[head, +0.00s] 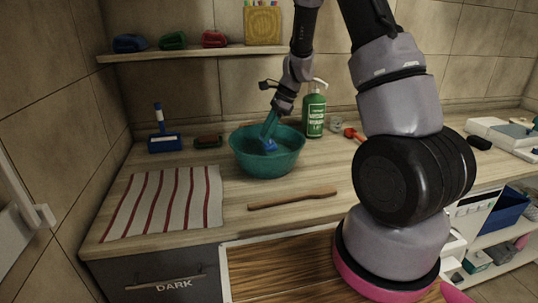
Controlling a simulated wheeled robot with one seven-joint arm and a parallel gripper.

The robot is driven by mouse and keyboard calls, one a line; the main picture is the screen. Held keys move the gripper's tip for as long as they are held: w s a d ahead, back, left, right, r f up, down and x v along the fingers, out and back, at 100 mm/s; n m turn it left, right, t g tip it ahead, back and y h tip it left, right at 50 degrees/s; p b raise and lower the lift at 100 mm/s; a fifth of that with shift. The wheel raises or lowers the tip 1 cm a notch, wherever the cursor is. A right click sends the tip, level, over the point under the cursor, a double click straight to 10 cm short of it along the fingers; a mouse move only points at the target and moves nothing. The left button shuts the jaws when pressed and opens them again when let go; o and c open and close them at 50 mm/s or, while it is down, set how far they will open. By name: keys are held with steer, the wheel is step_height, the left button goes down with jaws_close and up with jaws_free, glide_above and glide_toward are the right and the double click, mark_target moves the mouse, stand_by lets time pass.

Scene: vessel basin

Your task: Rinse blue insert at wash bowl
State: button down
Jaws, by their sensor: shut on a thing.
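The wash bowl (250,165) is teal and stands on the wooden counter, left of the green pump bottle. My gripper (268,135) points down into the bowl from above, with its teal fingers inside the rim. It is shut on the blue insert (268,147), a small blue piece low inside the bowl. The fingers hide part of the insert, and its full shape is too small to make out. I cannot tell whether it touches the bowl's bottom.
A green pump bottle (314,112) stands close right of the bowl. A striped cloth (165,202) and a wooden stick (292,198) lie in front. A blue-handled brush (161,135) and a dark red brush (208,141) are at left. A shelf (190,52) hangs above.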

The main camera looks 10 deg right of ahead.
step_height(320, 180, up, 10)
stand_by(1.0)
stand_by(2.0)
steer(key=shift+r, duration=1.9)
